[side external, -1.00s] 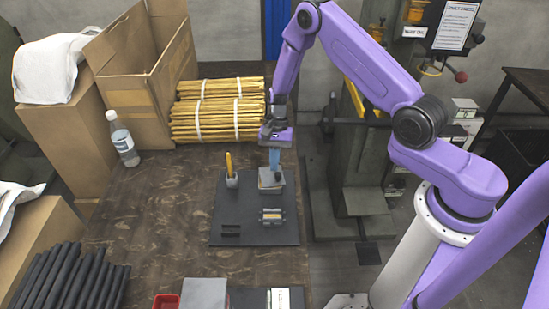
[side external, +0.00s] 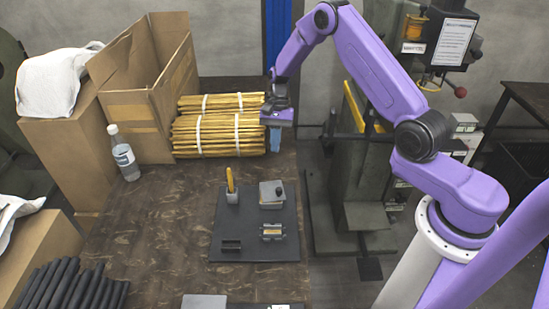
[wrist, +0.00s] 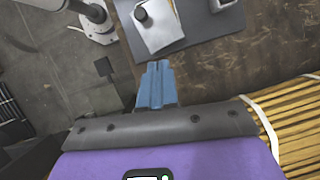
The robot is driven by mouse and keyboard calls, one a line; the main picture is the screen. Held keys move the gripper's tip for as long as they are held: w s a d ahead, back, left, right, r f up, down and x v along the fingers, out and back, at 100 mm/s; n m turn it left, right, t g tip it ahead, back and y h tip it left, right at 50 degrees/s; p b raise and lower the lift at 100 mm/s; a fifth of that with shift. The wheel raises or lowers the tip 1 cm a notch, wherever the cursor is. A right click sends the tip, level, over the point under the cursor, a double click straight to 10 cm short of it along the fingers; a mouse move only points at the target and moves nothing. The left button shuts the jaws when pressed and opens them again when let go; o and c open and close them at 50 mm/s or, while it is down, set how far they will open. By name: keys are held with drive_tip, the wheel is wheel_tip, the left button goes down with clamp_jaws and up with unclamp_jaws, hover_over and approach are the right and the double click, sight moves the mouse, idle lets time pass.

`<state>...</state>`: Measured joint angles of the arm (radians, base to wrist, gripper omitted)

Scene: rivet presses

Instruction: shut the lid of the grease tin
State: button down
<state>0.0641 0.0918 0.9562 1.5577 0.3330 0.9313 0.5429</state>
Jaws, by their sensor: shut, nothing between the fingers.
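The grease tin (side external: 271,194) is a small square grey box at the back right of the dark mat (side external: 251,214). Its lid lies flat over the top, with a dark round knob near one edge. It appears shut, but any thin gap is too small to tell. In the wrist view the tin's grey top (wrist: 162,32) and the dark knob (wrist: 140,14) show at the top. My gripper (side external: 276,150) is above and behind the tin, apart from it. Its blue fingers (wrist: 156,72) are together and empty.
A holder (side external: 232,197) with a yellow-handled tool stands left of the tin. A grey fixture (side external: 272,232) and a black tray (side external: 231,247) lie in front. Bundled yellow rods (side external: 218,125) lie behind, left of my gripper. The brown table is clear left of the mat.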

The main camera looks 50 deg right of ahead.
drive_tip(key=s+d+r+m+t, duration=0.1)
drive_tip(key=s+d+m+t, duration=0.1)
drive_tip(key=s+d+m, duration=0.35)
approach(272, 188)
drive_tip(key=shift+y, duration=0.4)
drive_tip(key=s+d+f, duration=0.1)
drive_tip(key=f, duration=0.1)
drive_tip(key=s+d+f, duration=0.2)
drive_tip(key=shift+d+f, duration=0.15)
drive_tip(key=shift+d, duration=0.1)
drive_tip(key=shift+s+a, duration=0.2)
drive_tip(key=shift+a, duration=1)
drive_tip(key=shift+s+a, duration=0.1)
drive_tip(key=shift+a, duration=0.65)
drive_tip(key=shift+s+a, duration=0.35)
drive_tip(key=shift+a, duration=0.3)
